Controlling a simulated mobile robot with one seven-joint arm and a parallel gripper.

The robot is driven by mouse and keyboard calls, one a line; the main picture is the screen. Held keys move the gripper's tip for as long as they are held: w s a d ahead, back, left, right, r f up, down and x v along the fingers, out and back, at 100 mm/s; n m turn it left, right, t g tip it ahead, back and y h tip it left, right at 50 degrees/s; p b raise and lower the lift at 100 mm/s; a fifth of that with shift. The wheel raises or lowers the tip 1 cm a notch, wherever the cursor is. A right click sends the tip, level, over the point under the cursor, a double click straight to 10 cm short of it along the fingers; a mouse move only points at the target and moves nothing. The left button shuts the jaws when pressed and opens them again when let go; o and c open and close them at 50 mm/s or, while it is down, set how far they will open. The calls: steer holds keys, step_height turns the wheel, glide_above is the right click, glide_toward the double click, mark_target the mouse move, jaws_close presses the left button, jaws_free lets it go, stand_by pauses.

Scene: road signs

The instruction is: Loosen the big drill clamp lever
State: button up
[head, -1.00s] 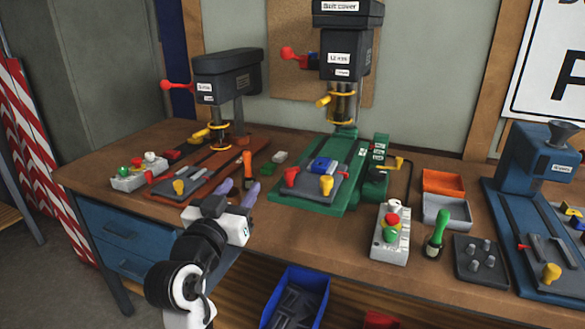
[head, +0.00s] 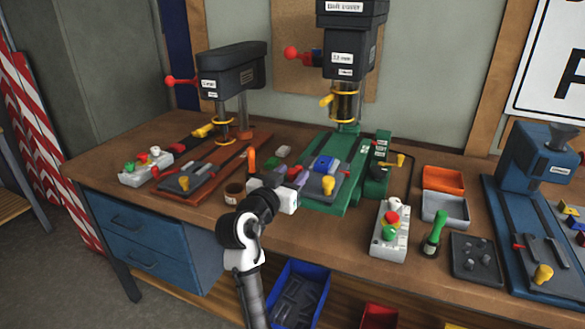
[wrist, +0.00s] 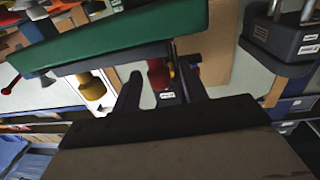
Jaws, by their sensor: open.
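The big drill (head: 343,60) stands on a green base (head: 325,207) at the back of the bench. A grey vise (head: 318,187) sits on its base with a blue block (head: 325,164) on top. A red-knobbed lever (head: 293,173) is at the vise's left and a yellow-knobbed lever (head: 328,186) at its front. My gripper (head: 288,180) is at the vise's left front, close to the red knob. In the wrist view its open fingers (wrist: 158,92) have a red knob (wrist: 158,72) between or just beyond them. Contact cannot be told.
A smaller drill (head: 228,75) with a brown-red base stands to the left. A brown cup (head: 235,193) and an orange-handled tool (head: 251,160) are just left of my gripper. A control box (head: 390,230) and a green-handled tool (head: 435,233) are to the right.

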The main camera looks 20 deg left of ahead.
steer(key=shift+w+d, duration=0.1)
steer(key=shift+w, duration=0.45)
jaws_close()
